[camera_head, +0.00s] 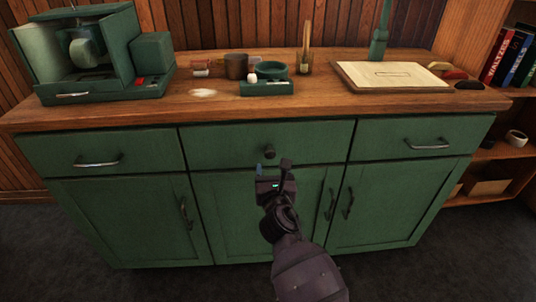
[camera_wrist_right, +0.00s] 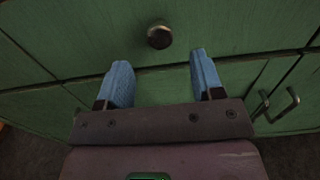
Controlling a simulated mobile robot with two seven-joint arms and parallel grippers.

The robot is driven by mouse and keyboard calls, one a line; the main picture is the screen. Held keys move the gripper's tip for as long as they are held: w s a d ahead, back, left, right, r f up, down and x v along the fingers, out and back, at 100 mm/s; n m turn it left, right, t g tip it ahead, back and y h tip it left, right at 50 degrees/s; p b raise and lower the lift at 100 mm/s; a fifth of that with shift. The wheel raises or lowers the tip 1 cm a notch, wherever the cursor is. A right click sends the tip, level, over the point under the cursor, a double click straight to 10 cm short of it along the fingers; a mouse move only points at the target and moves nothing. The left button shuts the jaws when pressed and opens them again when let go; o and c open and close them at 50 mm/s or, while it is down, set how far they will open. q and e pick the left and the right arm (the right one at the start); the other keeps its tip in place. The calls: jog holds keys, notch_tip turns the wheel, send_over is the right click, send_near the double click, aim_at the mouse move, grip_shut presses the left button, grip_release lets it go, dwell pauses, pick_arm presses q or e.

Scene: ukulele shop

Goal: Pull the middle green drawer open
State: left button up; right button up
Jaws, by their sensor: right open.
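The middle green drawer (camera_head: 225,143) is closed, flush in the cabinet between two other drawers. Its round dark knob (camera_head: 269,152) sits near the middle of the drawer front. In the right wrist view the knob (camera_wrist_right: 159,36) lies ahead of the fingertips, between their lines and a little left of the midpoint. My right gripper (camera_head: 273,166) is just below and in front of the knob in the head view. In the right wrist view its blue fingers (camera_wrist_right: 160,72) are spread apart and empty, not touching the knob. My left gripper is not in view.
Side drawers have bar handles, left (camera_head: 98,162) and right (camera_head: 428,145). Door handles (camera_head: 348,203) stick out below. The wooden countertop (camera_head: 210,110) holds a green machine (camera_head: 85,60), a small green tray (camera_head: 266,89) and a board (camera_head: 390,76). A bookshelf (camera_head: 510,150) stands at right.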

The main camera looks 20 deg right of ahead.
aim_at(270, 155)
jog(key=x, duration=0.3)
jog(key=b+x, duration=0.1)
jog(key=x, duration=0.2)
jog(key=shift+f, duration=0.25)
jog(key=shift+x, duration=0.8)
jog(key=shift+r, duration=0.15)
jog(key=shift+c, duration=0.4)
grip_shut()
jog(key=shift+s, duration=0.15)
